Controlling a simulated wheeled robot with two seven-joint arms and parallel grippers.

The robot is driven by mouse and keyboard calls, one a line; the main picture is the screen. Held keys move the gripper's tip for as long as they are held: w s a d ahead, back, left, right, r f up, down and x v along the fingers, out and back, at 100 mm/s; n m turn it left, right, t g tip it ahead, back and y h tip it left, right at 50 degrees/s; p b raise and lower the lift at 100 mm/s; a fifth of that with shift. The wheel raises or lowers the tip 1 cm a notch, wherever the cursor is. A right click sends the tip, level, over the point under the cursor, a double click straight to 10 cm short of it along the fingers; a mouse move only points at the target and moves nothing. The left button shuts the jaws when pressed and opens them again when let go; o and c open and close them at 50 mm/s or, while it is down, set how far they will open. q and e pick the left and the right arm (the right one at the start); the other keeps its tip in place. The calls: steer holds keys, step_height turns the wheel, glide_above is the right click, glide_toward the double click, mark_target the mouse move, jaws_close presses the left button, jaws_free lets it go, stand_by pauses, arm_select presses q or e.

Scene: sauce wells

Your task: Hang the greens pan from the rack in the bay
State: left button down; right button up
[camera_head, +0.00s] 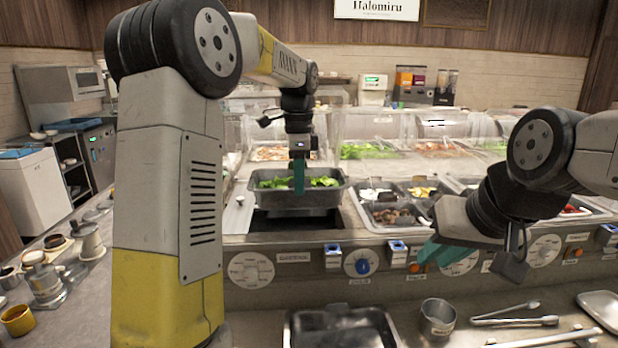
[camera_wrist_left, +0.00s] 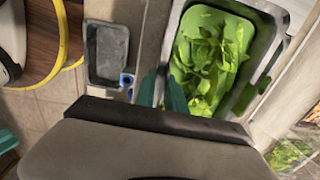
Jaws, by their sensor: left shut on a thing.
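The greens pan (camera_head: 320,199) is a dark metal pan of leafy greens. In the head view it is over the dark bay opening (camera_head: 275,222) in the counter, with the near part of the opening showing below it. It looks roughly level; I cannot tell whether its rim touches the rack. My left gripper (camera_head: 299,178) is shut on the pan's rim. In the left wrist view its teal fingers (camera_wrist_left: 162,92) are at the edge of the greens pan (camera_wrist_left: 262,88). My right gripper (camera_head: 428,256) is over the counter front at right, apart from the pan; its finger gap is unclear.
Filled compartments (camera_head: 396,229) lie right of the bay. Dials and blue switches line the counter front (camera_head: 290,274). An empty metal tray (camera_head: 342,330), a metal cup (camera_head: 438,316) and tongs (camera_head: 503,314) sit on the near ledge. Clear covers stand behind.

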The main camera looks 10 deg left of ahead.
mark_target(299, 232)
arm_select(q)
steer(key=shift+f, duration=5.35)
steer(key=shift+s+f, duration=0.2)
steer(key=shift+f, duration=0.5)
steer(key=c, duration=1.3)
jaws_free()
step_height(299, 232, up, 9)
steer(key=shift+w+f, duration=0.1)
steer(key=shift+w, duration=0.05)
